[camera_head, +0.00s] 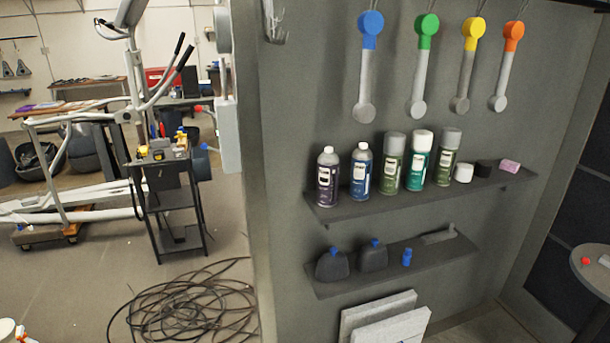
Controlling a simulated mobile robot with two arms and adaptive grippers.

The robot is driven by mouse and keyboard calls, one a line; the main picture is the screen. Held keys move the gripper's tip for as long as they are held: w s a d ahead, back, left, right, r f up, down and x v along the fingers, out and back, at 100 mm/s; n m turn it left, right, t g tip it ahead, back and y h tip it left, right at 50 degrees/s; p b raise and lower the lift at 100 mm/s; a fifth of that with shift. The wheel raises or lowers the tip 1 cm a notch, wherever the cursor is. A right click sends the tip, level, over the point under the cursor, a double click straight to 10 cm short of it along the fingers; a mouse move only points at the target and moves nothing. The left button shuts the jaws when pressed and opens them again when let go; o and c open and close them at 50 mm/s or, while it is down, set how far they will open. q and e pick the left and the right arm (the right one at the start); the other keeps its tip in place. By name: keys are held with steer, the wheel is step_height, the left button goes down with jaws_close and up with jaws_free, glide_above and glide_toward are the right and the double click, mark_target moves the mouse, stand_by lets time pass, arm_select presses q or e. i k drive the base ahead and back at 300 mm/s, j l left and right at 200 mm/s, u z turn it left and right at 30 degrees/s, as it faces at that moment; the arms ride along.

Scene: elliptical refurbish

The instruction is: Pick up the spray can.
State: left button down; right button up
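Several bottles and cans stand upright in a row on the upper dark wall shelf (345,213). The cylindrical green and teal ones look like spray cans; which one the task means I cannot tell. Neither of my grippers is in view.
The lower shelf (335,289) holds dark bottles. Coloured-ended tools hang above. A coiled black cable (190,308) lies on the floor left; a round table (592,268) stands right.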

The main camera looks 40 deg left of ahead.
mark_target(361, 160)
steer(key=u, duration=0.9)
steer(key=k+j, duration=0.05)
